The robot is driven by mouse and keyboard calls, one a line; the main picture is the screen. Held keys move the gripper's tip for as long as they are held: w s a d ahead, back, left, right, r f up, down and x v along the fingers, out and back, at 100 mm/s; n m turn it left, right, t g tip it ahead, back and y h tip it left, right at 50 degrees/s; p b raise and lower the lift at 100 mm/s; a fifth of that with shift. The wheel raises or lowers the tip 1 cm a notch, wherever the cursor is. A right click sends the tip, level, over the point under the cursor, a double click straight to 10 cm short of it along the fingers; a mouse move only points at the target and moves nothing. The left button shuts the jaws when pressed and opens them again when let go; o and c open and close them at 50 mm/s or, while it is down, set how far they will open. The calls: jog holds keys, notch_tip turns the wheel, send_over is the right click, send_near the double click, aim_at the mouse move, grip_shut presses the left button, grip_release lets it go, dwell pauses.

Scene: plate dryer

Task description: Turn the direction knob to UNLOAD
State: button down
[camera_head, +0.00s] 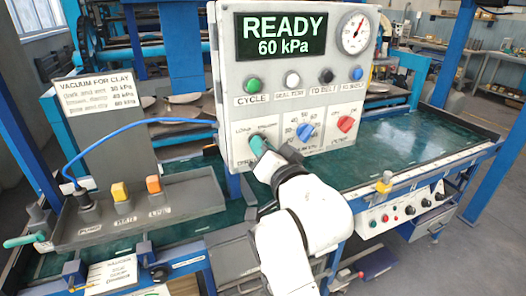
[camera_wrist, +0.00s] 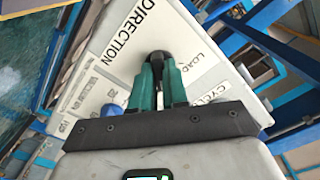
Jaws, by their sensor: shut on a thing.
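The control panel (camera_head: 228,110) stands upright, with a screen reading READY 60 kPa. The direction knob sits at its lower left, under two small labels; my gripper hides it in the head view. My gripper (camera_head: 259,145), with teal fingers, reaches the panel there. In the wrist view the dark knob (camera_wrist: 158,61) shows between the fingertips of my gripper (camera_wrist: 158,75), which are shut on it. The words DIRECTION and LOAD are readable beside it. The UNLOAD word is not clearly readable in either view. I cannot tell which way the knob points.
A blue vacuum knob (camera_head: 305,131) and a red pump knob (camera_head: 346,124) sit to the right on the panel. Green (camera_head: 252,85), white, black and blue buttons line up above. A grey console with yellow and orange switches (camera_head: 120,191) stands to the left.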

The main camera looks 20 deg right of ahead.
jog(key=shift+f+m, duration=0.1)
jog(key=shift+m, duration=0.6)
jog(key=c, duration=1.1)
grip_release()
jog(key=shift+c, duration=0.2)
jog(key=shift+s, duration=0.1)
jog(key=s+b, duration=0.2)
jog(key=s, duration=0.8)
jog(key=shift+s, duration=0.3)
